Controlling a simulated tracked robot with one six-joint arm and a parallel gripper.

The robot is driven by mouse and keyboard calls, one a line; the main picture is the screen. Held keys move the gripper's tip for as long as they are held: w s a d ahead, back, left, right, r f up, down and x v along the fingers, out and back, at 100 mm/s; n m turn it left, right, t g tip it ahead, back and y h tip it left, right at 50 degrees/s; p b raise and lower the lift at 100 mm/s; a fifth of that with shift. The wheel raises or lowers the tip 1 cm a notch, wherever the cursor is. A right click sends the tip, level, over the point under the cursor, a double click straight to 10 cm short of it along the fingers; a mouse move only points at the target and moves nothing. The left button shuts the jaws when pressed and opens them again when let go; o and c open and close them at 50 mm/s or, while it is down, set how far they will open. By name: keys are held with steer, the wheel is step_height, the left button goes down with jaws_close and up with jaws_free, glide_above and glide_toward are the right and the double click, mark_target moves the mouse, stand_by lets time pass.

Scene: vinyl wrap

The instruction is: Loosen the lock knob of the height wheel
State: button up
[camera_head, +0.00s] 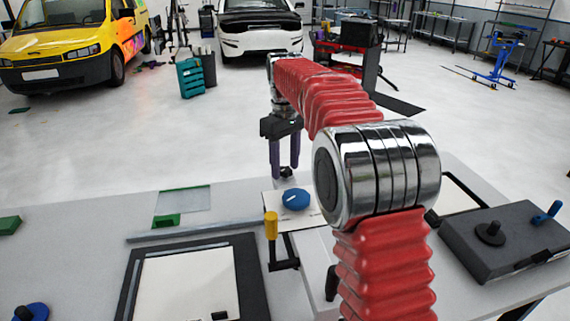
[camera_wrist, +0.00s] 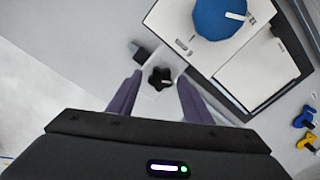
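A black star-shaped knob (camera_wrist: 161,78) shows in the wrist view on a pale block, with a small light mark on it. It also shows in the head view (camera_head: 286,172), partly hidden by my fingers. My gripper (camera_wrist: 159,84) is open, its two purple fingers pointing down on either side of the knob with gaps visible. In the head view my gripper (camera_head: 285,165) hangs over the bench's back part. A blue wheel (camera_head: 295,199) with a white mark lies just in front of the knob. It also shows in the wrist view (camera_wrist: 220,18).
A yellow handle (camera_head: 271,226) stands upright near the blue wheel. A black-framed panel (camera_head: 244,280) lies at front left. A dark box (camera_head: 500,240) with a black knob and blue lever is at right. The grey bench (camera_head: 85,225) is mostly clear at left.

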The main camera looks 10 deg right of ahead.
mark_target(285, 169)
steer(key=shift+o, duration=0.3)
step_height(285, 169, up, 14)
steer(key=shift+f, duration=0.15)
stand_by(0.8)
steer(key=shift+s, duration=0.15)
